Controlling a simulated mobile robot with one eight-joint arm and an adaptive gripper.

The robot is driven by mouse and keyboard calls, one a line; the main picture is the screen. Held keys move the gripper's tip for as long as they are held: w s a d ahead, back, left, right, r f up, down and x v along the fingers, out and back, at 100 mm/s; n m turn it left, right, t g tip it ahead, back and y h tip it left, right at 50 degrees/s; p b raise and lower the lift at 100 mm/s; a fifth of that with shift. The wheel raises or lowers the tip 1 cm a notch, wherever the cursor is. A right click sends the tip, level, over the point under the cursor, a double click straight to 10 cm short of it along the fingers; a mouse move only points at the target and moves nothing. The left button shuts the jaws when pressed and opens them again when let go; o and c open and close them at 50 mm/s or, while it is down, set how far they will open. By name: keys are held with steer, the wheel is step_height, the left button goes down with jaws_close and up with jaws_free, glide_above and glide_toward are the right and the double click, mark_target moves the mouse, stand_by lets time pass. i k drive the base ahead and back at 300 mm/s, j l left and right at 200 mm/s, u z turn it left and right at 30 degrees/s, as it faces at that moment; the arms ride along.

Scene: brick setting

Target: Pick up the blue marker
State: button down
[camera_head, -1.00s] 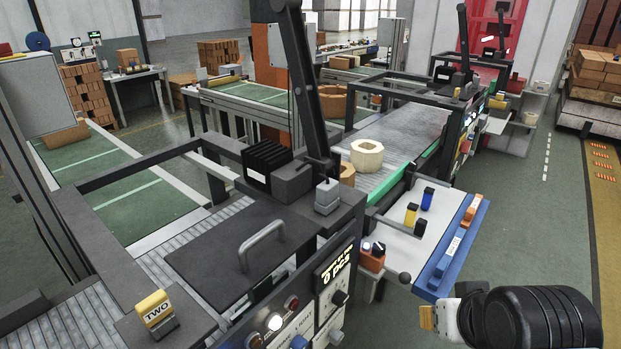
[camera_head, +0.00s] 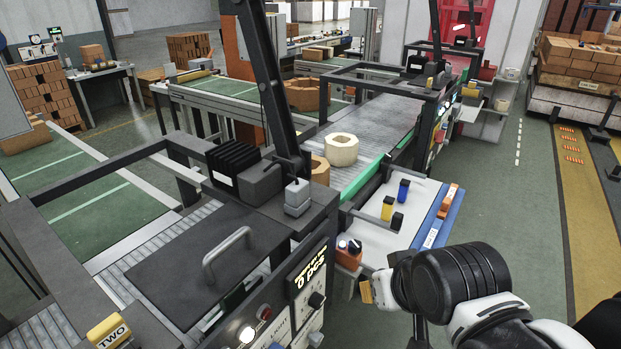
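A small upright blue item with a dark cap (camera_head: 403,190) stands on the white side shelf (camera_head: 372,237) beside the conveyor. It may be the blue marker, but it is too small to be sure. A yellow item (camera_head: 387,207) and a black item (camera_head: 397,221) stand close in front of it. My gripper (camera_head: 368,291) is at the lower right, near the shelf's front end and apart from these items. Only a tan fingertip shows clearly; my wrist hides the rest, so its opening cannot be told. I see nothing held in it.
A blue rail (camera_head: 449,217) with an orange piece (camera_head: 447,200) runs along the shelf's outer edge. An orange holder (camera_head: 349,254) sits at the machine's corner. A control panel (camera_head: 310,285) stands left of my gripper.

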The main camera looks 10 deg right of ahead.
mark_target(402, 189)
steer(key=i+l, duration=0.25)
steer(key=i+l+u, duration=0.1)
steer(key=l, duration=0.35)
steer(key=i+l, duration=0.3)
steer(key=i+l+u, duration=0.1)
steer(key=i+l, duration=0.15)
steer(key=l, duration=0.2)
steer(key=i+l, duration=0.2)
steer(key=l, duration=0.2)
steer(key=i+l+u, duration=0.1)
steer(key=l, duration=0.3)
steer(key=i, duration=0.1)
